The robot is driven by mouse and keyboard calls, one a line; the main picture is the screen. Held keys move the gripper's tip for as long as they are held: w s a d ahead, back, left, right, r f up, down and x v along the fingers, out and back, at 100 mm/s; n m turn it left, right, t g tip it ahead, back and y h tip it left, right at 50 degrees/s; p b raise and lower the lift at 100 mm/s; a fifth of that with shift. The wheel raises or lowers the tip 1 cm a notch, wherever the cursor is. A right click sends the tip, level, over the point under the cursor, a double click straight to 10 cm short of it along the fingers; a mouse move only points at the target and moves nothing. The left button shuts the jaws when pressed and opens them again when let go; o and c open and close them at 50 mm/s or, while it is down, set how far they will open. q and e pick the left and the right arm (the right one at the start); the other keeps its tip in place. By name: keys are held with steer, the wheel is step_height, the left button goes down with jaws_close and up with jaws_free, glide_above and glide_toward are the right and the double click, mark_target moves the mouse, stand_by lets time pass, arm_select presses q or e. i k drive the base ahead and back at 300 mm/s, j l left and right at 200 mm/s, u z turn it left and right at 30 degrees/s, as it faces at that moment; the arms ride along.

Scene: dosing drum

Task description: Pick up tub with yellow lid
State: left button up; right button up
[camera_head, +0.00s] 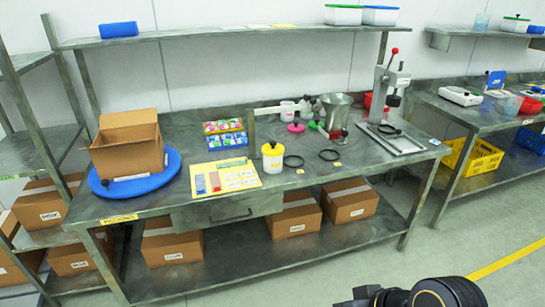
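The tub with the yellow lid (272,158) stands upright near the front edge of the steel workbench (330,182), just right of a yellow sheet with cards. Its body is white and the lid sits on top. Two black rings (294,161) (329,155) lie flat to its right. Neither gripper shows in the head view. A dark part of my own arm with a gold ring shows at the bottom right, well away from the bench.
An open cardboard box (127,146) stands on a blue round base (160,180) at left. A colourful bin (225,138) is behind the yellow sheet (238,182). A metal hopper (335,110) and a lever press (390,95) stand right of the tub. Floor in front is clear.

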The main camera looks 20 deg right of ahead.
mark_target(271, 165)
steer(key=u, duration=0.6)
steer(key=i+l+u, duration=0.1)
steer(key=l+u, duration=1.2)
steer(key=u, duration=0.15)
steer(key=k+l, duration=0.1)
steer(key=l, duration=0.35)
steer(key=k+l+u, duration=0.15)
steer(key=l, duration=0.25)
steer(key=k+l, duration=0.1)
steer(key=l, duration=0.35)
steer(key=k+l+u, duration=0.1)
steer(key=l, duration=0.3)
steer(key=k+l+u, duration=0.1)
steer(key=l, duration=0.3)
steer(key=k+l, duration=0.2)
steer(key=l, duration=0.2)
steer(key=u, duration=0.05)
